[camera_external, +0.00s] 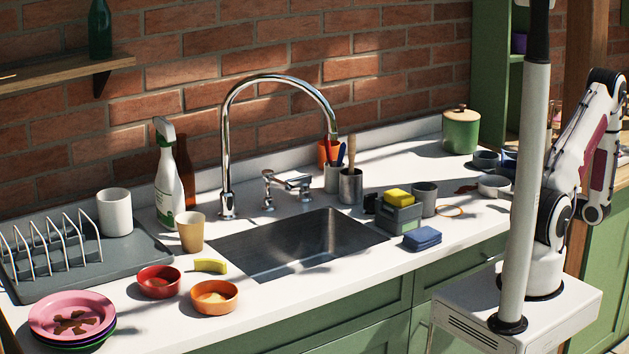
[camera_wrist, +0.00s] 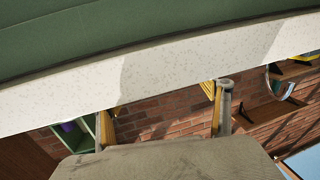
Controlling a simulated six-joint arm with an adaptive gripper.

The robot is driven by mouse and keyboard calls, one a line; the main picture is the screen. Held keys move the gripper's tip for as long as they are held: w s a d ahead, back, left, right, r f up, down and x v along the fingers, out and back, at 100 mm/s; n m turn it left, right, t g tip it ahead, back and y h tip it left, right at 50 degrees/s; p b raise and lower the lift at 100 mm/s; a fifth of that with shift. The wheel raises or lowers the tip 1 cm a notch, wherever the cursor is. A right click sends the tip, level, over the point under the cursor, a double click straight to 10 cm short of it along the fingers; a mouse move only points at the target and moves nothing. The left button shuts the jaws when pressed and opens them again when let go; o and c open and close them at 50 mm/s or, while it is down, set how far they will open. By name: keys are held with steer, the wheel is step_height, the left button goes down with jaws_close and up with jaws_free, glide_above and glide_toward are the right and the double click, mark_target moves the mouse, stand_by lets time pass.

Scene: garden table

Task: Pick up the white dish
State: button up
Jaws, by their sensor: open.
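A small pale dish (camera_external: 494,186), which looks like the white dish, sits at the right end of the counter in the external view, close to the pole. I cannot make it out in the wrist view. My gripper (camera_wrist: 163,115) shows in the wrist view with its two fingers wide apart and nothing between them. In the external view my arm is folded at the right, and I cannot make out the gripper there. How far the gripper is from the dish cannot be told.
Grey bowl (camera_external: 486,160) stands behind the dish; grey cup (camera_external: 425,199) and blue sponge (camera_external: 422,238) are to its left. The pole (camera_external: 525,180) rises in front of the counter's right end. Sink (camera_external: 300,245), tap (camera_external: 228,150) and dish rack (camera_external: 60,260) lie farther left.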

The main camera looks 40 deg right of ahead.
mark_target(499, 183)
steer(key=shift+w, duration=0.25)
steer(key=shift+x, duration=2.45)
steer(key=shift+d+r, duration=0.15)
steer(key=c, duration=1)
